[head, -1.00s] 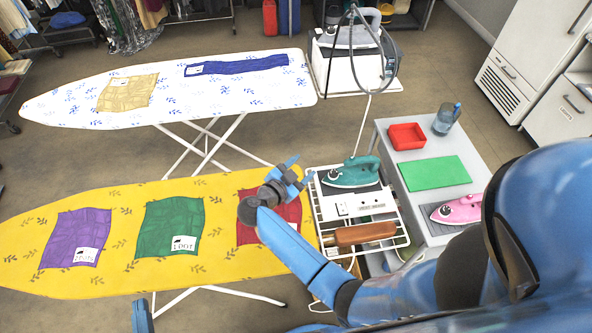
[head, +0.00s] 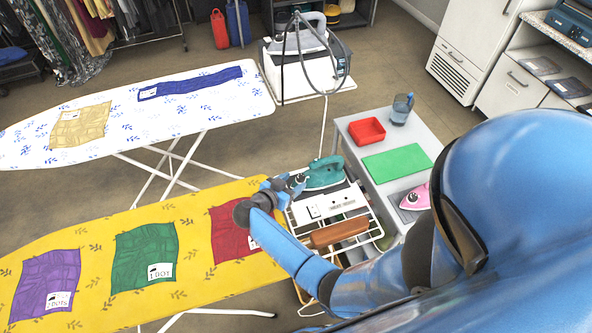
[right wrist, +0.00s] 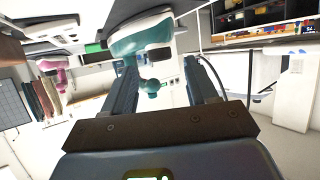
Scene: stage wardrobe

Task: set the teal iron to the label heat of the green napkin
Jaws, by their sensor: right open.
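The teal iron (head: 325,172) rests on the wire rack at the end of the yellow ironing board. The green napkin (head: 138,246) lies on that board, and its white label (head: 160,272) appears to read "1 DOT". My right gripper (head: 294,183) is open at the left end of the iron. In the right wrist view the iron (right wrist: 140,36) is ahead of the open jaws (right wrist: 160,68), and a round teal knob (right wrist: 152,87) shows between the fingers. I cannot tell if they touch it, and the dial's setting is not readable. My left gripper is out of view.
The rack (head: 347,222) also holds a socket box (head: 325,206) and a brown wooden piece (head: 338,232). A grey table beside it carries a red tray (head: 367,131), a green mat (head: 397,161) and a pink iron (head: 415,198). Purple and red napkins flank the green one.

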